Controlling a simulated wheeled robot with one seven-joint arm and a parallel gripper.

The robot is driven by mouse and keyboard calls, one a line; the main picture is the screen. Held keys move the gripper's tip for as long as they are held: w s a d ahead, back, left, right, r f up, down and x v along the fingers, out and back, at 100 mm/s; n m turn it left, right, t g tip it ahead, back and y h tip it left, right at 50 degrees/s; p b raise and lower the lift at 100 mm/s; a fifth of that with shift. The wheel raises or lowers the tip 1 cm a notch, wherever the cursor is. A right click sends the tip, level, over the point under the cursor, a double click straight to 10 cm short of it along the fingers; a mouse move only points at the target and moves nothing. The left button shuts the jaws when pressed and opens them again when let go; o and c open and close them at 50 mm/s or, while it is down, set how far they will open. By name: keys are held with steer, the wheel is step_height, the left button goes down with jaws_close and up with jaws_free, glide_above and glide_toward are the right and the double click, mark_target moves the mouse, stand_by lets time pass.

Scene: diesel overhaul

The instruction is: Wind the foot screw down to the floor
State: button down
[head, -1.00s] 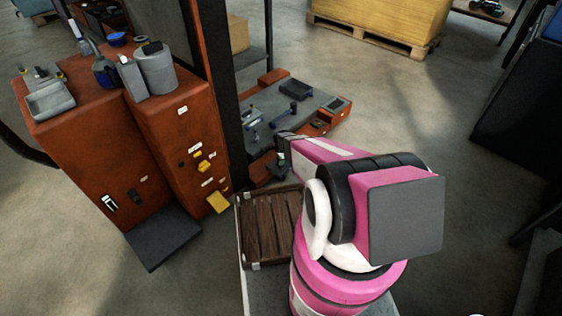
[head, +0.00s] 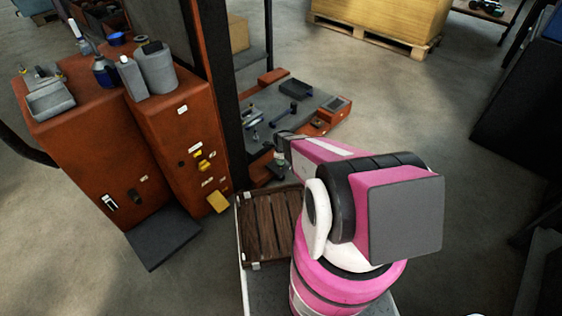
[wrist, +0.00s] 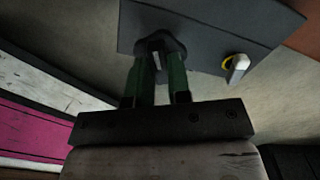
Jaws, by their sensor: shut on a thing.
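In the wrist view, the green fingers of my gripper (wrist: 159,80) are shut on a dark rounded knob (wrist: 176,45), which appears to be the head of the foot screw. The knob sits against a dark grey plate (wrist: 215,25). A pale strip shows between the fingertips. The screw's lower end and its contact with the floor are hidden. In the head view, my gripper (head: 280,158) is small, low beside the near corner of the grey-topped machine base (head: 262,128), partly covered by my arm. The screw cannot be made out there.
A pale pin with a yellow ring (wrist: 237,67) sticks out from the plate, right of the fingers. A black post (head: 229,125) and orange cabinets (head: 180,135) stand left of my gripper. A wooden slatted crate (head: 266,228) lies nearer. Open floor (head: 410,110) lies right.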

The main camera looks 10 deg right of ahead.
steer(key=m, duration=0.3)
stand_by(0.4)
steer(key=shift+f+m, duration=0.1)
steer(key=shift+m, duration=0.4)
steer(key=m, duration=0.3)
steer(key=shift+m, duration=0.3)
steer(key=c, duration=0.9)
jaws_free()
steer(key=shift+c, duration=0.2)
